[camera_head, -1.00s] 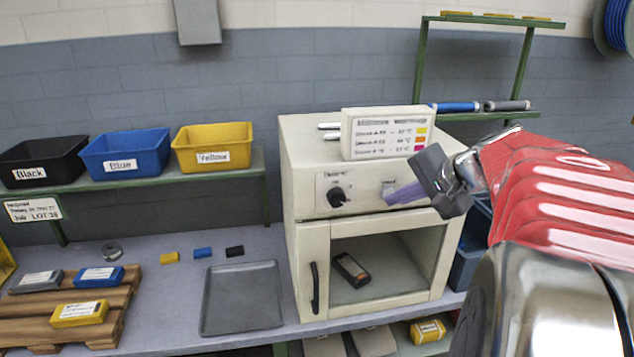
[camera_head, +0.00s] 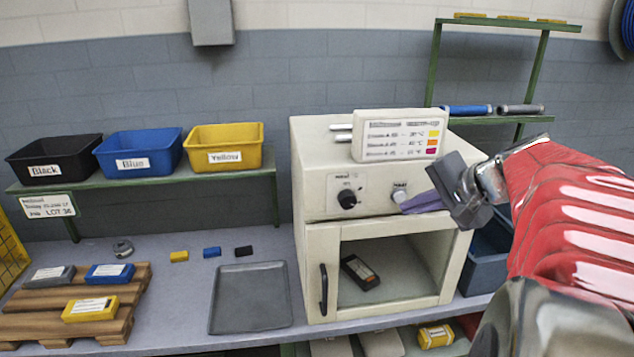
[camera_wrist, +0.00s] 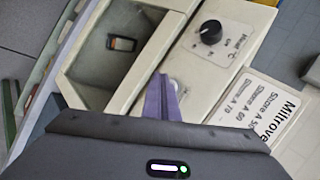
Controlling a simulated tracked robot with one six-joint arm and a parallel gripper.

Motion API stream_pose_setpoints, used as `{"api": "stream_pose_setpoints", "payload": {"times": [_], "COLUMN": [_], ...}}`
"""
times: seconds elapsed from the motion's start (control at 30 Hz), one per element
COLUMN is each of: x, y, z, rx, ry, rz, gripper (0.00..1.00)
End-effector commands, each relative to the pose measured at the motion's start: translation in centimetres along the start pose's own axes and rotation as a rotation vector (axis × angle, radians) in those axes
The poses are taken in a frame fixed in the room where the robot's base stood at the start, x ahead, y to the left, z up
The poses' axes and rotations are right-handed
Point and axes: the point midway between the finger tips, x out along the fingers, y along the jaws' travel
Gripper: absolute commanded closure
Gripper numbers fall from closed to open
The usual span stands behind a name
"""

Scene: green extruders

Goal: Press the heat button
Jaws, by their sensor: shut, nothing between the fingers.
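The heat button (camera_head: 400,194) is a small pale round button on the front panel of the cream oven (camera_head: 318,206), right of the black dial (camera_head: 347,199). My gripper (camera_head: 408,208) is shut and empty, with its purple fingertips right at or just in front of the button. In the wrist view, the purple fingers (camera_wrist: 161,98) point at the panel, and the button (camera_wrist: 173,84) shows partly behind their tips. The dial (camera_wrist: 211,32) also shows there. I cannot tell whether the tips touch the button.
A black cartridge (camera_head: 359,272) lies inside the oven chamber. A temperature sign (camera_head: 372,149) stands on top of the oven. Black, blue and yellow bins (camera_head: 224,148) stand on a shelf at left. A grey tray (camera_head: 250,322) and a wooden pallet (camera_head: 20,325) lie on the bench.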

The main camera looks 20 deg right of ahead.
Motion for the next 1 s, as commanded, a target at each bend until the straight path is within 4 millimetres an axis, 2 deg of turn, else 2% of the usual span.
{"api": "stream_pose_setpoints", "payload": {"times": [0.6, 1.0], "x": [-3.0, -3.2], "y": [2.2, 2.4], "z": [2.2, 2.3], "rx": [-0.001, -0.002], "ry": [0.001, 0.001], "rz": [0.000, 0.002], "gripper": [1.00, 1.00]}}
